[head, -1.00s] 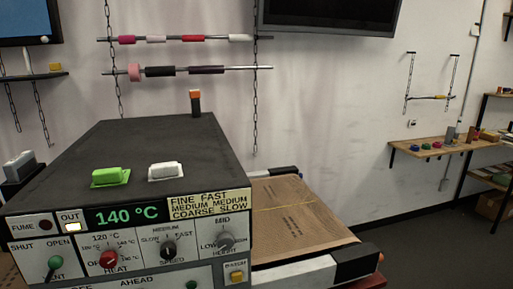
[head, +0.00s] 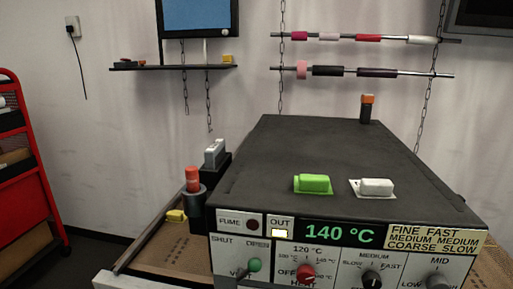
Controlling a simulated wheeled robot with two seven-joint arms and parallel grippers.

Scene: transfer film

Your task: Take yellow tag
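Two small yellow things show in the head view, and I cannot tell which is the yellow tag. One yellow block (head: 176,216) lies on the brown work surface left of the machine, beside a dark holder with an orange-red top (head: 193,180). Another small yellow piece (head: 228,59) sits at the right end of the dark wall shelf (head: 160,67) under the monitor. Neither of my grippers is in view.
The dark machine (head: 300,150) with a 140 °C display fills the centre right. A green block (head: 313,184) and a white block (head: 375,188) sit on its top. A red cart (head: 25,190) stands at the far left. Rolls hang on rods behind.

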